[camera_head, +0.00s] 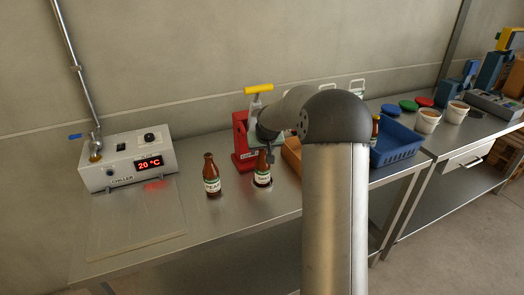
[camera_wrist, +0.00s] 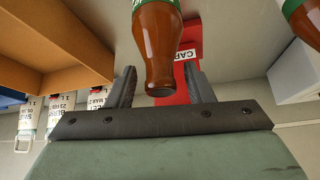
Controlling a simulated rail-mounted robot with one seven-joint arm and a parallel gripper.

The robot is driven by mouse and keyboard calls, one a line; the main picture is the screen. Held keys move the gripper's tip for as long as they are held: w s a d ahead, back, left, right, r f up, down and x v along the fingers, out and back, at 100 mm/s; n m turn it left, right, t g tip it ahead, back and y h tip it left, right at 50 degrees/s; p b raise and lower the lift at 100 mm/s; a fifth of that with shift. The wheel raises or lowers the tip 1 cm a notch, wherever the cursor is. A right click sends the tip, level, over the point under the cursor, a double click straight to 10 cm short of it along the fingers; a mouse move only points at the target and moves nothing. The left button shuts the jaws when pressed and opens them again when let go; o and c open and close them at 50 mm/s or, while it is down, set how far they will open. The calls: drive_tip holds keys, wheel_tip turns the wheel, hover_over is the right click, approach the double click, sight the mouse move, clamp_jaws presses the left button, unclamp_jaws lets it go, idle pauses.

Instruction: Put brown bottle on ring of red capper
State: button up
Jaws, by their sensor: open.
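The red capper (camera_head: 241,138) with a yellow handle stands at the back of the steel table. It also shows in the wrist view (camera_wrist: 188,62). A brown bottle (camera_head: 263,170) with a pale label stands upright in front of it, with a dark ring shape around its base. My gripper (camera_head: 268,153) is at this bottle's top. In the wrist view, my gripper (camera_wrist: 160,88) is open, and the bottle's neck (camera_wrist: 160,70) shows between the fingers, apart from both. A second brown bottle (camera_head: 212,178) stands to the left. My arm hides part of the capper.
A white chiller box (camera_head: 127,160) reading 20 °C stands at the left. White cups (camera_head: 428,121) stand farther right. The table's left front is clear.

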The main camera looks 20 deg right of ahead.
drive_tip(key=b+v, duration=0.2)
drive_tip(key=v, duration=0.9)
drive_tip(key=s+a+f+n+g, duration=0.1)
drive_tip(key=s+a+f+g, duration=0.1)
drive_tip(key=s+a, duration=0.6)
drive_tip(key=s+a+f+n+g, duration=0.1)
drive_tip(key=s+a, duration=0.4)
drive_tip(key=s, duration=0.5)
drive_tip(key=s+a+f+g, duration=0.1)
drive_tip(key=s+a+f, duration=0.1)
drive_tip(key=s, duration=0.6)
drive_tip(key=s+a+f+g+y, duration=0.1)
drive_tip(key=s+a+f, duration=0.2)
drive_tip(key=s, duration=0.6)
drive_tip(key=shift+s+a+f+n+g, duration=0.15)
drive_tip(key=shift+s+f+n+g, duration=0.2)
drive_tip(key=shift+f, duration=0.3)
